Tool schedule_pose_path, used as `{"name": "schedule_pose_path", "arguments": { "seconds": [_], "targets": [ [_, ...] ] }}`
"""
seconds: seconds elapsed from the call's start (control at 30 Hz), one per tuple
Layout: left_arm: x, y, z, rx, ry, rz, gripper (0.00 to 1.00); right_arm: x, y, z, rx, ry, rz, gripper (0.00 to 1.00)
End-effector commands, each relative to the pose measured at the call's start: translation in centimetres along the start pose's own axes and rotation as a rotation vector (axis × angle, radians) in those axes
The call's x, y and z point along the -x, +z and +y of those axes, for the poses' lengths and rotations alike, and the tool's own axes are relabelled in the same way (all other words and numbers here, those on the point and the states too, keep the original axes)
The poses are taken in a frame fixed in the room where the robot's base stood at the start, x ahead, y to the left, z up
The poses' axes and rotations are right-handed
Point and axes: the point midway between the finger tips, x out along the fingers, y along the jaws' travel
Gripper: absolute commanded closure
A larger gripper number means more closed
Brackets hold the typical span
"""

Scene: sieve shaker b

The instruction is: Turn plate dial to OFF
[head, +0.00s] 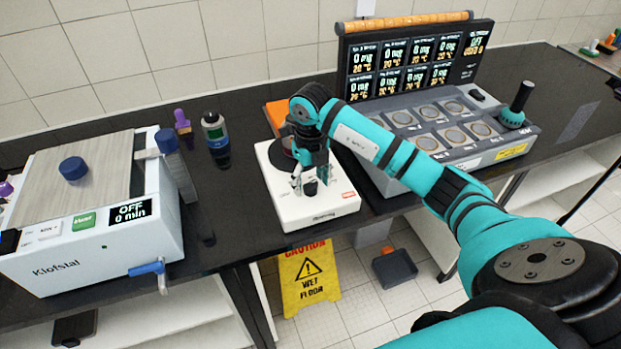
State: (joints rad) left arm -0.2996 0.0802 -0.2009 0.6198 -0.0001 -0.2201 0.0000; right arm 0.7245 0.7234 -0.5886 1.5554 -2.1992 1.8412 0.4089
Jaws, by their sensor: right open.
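A white hot-plate device (325,212) stands on the dark bench in the middle of the head view. A small black dial (309,188) sits on its top face near the front. My right gripper (309,187) points down over the device, its open fingers around or just above the dial; I cannot tell whether they touch it. The dial's marking is too small to read. The device's rear plate is partly hidden behind my right arm. My left gripper does not show.
A Klofstal device (118,248) with a screen reading OFF, 0 min stands at the left. Bottles (214,130) stand between it and the hot plate. A multi-plate station (450,140) with a screen panel stands at the right. A yellow wet-floor sign (309,279) is on the floor below.

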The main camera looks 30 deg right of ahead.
Motion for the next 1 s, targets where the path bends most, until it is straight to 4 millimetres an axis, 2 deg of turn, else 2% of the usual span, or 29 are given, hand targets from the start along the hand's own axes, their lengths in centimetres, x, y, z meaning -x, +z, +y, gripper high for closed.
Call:
{"name": "schedule_pose_path", "arguments": {
  "seconds": [0.2,0.23,0.63,1.0],
  "targets": [
    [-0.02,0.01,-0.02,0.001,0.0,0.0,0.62,-0.07,0.0,0.02,0.0,0.001,0.0,0.4],
    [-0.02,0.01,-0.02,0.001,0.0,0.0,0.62,-0.07,0.0,0.02,0.0,0.001,0.0,0.43],
    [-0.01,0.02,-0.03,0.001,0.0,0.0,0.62,-0.03,0.0,0.02,0.0,0.001,0.0,0.95],
    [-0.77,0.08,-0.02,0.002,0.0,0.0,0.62,-0.18,0.02,-0.01,0.064,0.0,0.0,0.96]
  ]
}}
